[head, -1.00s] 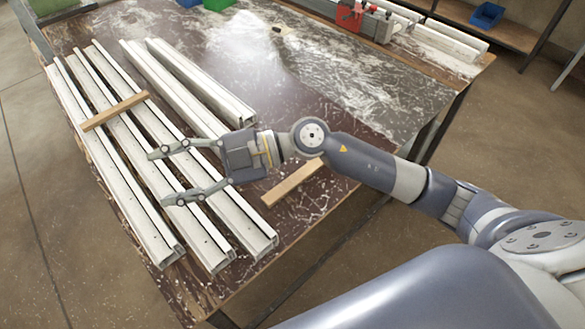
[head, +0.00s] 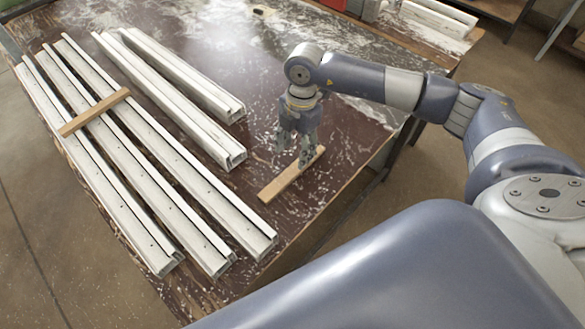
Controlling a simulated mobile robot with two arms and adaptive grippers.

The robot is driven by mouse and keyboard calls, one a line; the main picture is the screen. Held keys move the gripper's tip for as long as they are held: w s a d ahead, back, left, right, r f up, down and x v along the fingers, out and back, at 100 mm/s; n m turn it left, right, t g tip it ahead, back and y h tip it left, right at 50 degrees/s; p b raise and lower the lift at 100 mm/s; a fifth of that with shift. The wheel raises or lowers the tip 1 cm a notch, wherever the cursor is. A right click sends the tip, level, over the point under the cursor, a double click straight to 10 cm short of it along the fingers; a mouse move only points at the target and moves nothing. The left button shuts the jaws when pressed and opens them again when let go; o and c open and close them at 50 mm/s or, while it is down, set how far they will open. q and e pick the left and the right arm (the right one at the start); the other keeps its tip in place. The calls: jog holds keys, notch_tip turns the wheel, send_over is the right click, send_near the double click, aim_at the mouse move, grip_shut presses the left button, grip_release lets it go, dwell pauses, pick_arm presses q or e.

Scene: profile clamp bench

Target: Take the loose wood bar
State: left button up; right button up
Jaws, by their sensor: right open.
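The loose wood bar (head: 283,182) lies flat on the bare table top, right of the profiles and near the table's right edge. My right gripper (head: 292,155) points down over the far end of this bar. It is open, and one finger overlaps the bar's far end in the picture. I cannot tell whether the fingers touch the bar. A second wood bar (head: 95,112) lies across the long white profiles at the left. My left gripper is not in view.
Several long white profiles (head: 140,150) lie side by side on the left of the dark, scuffed table (head: 330,130). Two shorter ones (head: 180,90) lie between them and my right gripper. More profiles (head: 435,18) lie at the back right.

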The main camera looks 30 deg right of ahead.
aim_at(293, 170)
jog(key=shift+a+f, duration=0.1)
jog(key=shift+f, duration=0.25)
jog(key=f, duration=0.1)
jog(key=f+p, duration=0.1)
jog(key=f, duration=0.1)
jog(key=s+f+p, duration=0.1)
jog(key=shift+a+f, duration=0.3)
jog(key=shift+f, duration=0.4)
jog(key=c, duration=1.2)
